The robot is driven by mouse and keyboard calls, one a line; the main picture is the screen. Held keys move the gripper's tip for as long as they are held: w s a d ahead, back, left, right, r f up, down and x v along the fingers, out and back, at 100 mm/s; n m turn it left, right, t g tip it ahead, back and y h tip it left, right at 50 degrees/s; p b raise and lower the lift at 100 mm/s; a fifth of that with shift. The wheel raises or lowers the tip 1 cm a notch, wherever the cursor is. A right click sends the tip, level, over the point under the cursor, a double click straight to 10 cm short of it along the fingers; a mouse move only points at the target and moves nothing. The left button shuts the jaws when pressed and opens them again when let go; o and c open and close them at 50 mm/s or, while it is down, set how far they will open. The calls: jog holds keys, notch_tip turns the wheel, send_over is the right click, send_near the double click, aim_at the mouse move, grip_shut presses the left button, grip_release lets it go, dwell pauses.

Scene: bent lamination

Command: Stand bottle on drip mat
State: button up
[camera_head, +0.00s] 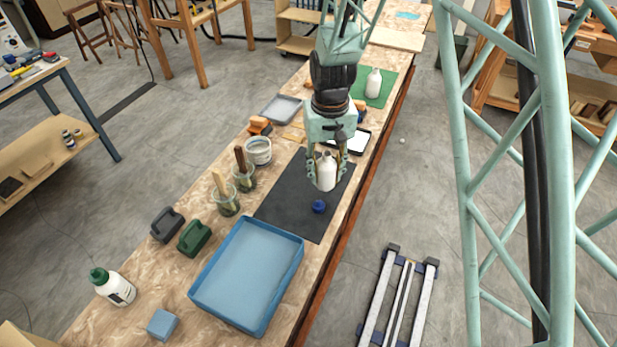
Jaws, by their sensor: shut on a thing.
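My gripper (327,170) points down and is shut on a white bottle (326,174), its fingers on either side of the body. The bottle looks about upright. It is over the right part of a flat dark mat (285,208) on the long bench; I cannot tell whether its base touches the mat. A small blue round thing (318,206), like a cap, lies on the dark mat just in front of the bottle. A green mat (389,77) lies farther back with another white bottle (374,82) standing on it. Which mat is the drip mat is not clear.
A blue tray (212,291) lies in front of the dark mat. Jars with brushes (226,200) and a white tub (258,151) stand to its left. A grey tray (281,108) and a white-and-black tray (358,140) lie behind. A green-capped bottle (113,286) stands front left.

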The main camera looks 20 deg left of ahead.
jog(key=shift+w+a+f, duration=0.1)
jog(key=shift+a, duration=0.95)
jog(key=shift+w+a+f, duration=0.1)
jog(key=shift+a, duration=0.9)
jog(key=shift+a, duration=0.5)
jog(key=shift+a+f, duration=0.2)
jog(key=shift+f, duration=0.15)
jog(key=shift+f+b, duration=0.35)
jog(key=shift+f, duration=1.1)
jog(key=shift+f, duration=0.2)
jog(key=o, duration=1)
jog(key=shift+c, duration=0.2)
jog(key=shift+r, duration=0.15)
